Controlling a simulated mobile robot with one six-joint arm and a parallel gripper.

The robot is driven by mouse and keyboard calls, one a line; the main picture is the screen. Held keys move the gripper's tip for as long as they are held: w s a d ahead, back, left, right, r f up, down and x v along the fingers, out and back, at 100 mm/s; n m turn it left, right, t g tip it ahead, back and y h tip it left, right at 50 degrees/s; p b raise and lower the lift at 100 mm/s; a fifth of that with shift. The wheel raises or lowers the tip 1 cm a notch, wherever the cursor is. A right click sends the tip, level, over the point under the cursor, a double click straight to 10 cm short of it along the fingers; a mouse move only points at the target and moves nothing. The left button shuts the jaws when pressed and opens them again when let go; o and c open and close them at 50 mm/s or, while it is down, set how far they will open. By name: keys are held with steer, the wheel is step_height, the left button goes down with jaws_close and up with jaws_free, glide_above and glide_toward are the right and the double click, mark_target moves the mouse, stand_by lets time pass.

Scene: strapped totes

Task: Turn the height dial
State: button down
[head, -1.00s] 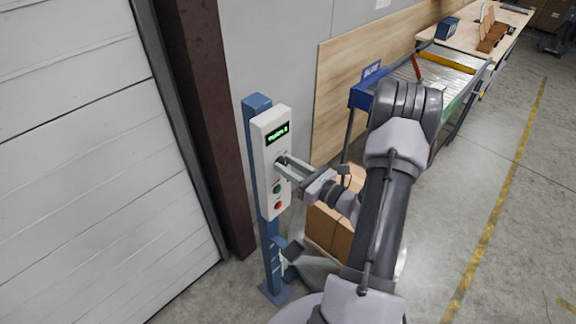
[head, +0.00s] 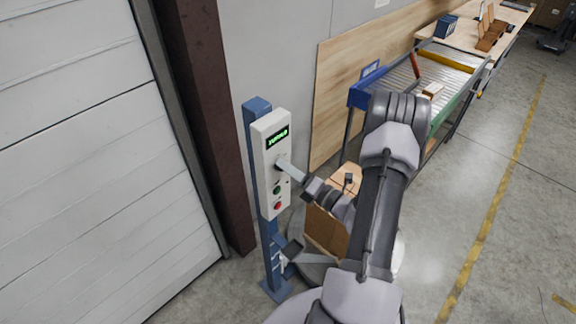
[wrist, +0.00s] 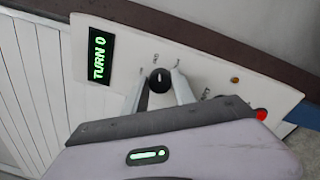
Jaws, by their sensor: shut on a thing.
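The height dial (wrist: 161,80) is a small black knob with a light pointer mark on the white control panel (head: 260,158). My gripper (wrist: 160,84) has its two fingers on either side of the dial, shut on it. In the head view my gripper (head: 283,165) reaches the panel's face from the right, and its fingers cover the dial. The green display (wrist: 98,57) reads "TURN 0" in the wrist view; the end of the text may be cut. It also shows at the panel's top in the head view (head: 277,137).
A green button (head: 277,190) and a red button (head: 278,206) sit below the dial. A blue post (head: 257,105) carries the panel. A cardboard box (head: 326,232) stands behind my arm. A roller conveyor (head: 412,72) is further back, and open floor lies to the right.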

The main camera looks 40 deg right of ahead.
steer(key=shift+f+m+h+p, duration=0.2)
steer(key=shift+m+p, duration=0.75)
steer(key=shift+m, duration=1.6)
steer(key=shift+r+m+h+p, duration=0.1)
steer(key=shift+m+h+p, duration=0.2)
steer(key=shift+m+p, duration=1.45)
steer(key=shift+m+b, duration=0.8)
steer(key=shift+m, duration=0.2)
steer(key=c, duration=1)
jaws_free()
steer(key=shift+c, duration=0.2)
steer(key=shift+s, duration=0.1)
steer(key=s+b, duration=0.1)
steer(key=s, duration=1.6)
steer(key=shift+s+d+f+b, duration=0.15)
steer(key=shift+d+f+b, duration=0.2)
steer(key=shift+f+b, duration=0.1)
